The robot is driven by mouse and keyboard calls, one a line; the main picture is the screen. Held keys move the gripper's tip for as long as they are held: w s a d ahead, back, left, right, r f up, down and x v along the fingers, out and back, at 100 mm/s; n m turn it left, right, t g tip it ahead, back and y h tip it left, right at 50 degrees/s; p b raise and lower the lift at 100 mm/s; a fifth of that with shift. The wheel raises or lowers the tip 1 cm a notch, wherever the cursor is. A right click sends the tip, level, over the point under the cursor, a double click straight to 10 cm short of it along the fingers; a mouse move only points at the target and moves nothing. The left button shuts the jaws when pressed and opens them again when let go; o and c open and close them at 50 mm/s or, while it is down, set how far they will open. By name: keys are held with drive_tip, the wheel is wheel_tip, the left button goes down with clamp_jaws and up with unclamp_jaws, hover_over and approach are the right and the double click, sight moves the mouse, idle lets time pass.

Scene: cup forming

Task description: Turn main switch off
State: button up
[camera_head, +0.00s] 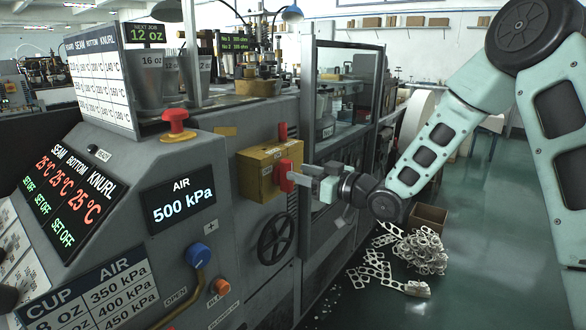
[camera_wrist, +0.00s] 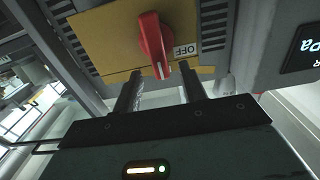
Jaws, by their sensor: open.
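The main switch is a red rotary handle (camera_wrist: 152,45) on a yellow plate (camera_wrist: 105,35) in the wrist view. A white mark shows at the handle's lower end, and an OFF label (camera_wrist: 186,50) lies to its right. In the head view, the red handle (camera_head: 285,176) sticks out of a yellow box (camera_head: 256,172) on the machine's side. My gripper (camera_wrist: 161,80) is open, its two fingers apart and nothing between them. The handle's lower end lies just beyond the gap between the fingertips. In the head view my gripper (camera_head: 300,178) is close to the handle; contact cannot be told.
A black handwheel (camera_head: 276,238) sits below the yellow box. A red mushroom button (camera_head: 176,122) and the AIR display (camera_head: 182,200) are to the left. A pile of scrap pieces (camera_head: 415,250) and a cardboard box (camera_head: 428,216) are on the green floor.

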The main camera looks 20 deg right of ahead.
sight(293, 170)
drive_tip(key=shift+x, duration=1.7)
clamp_jaws()
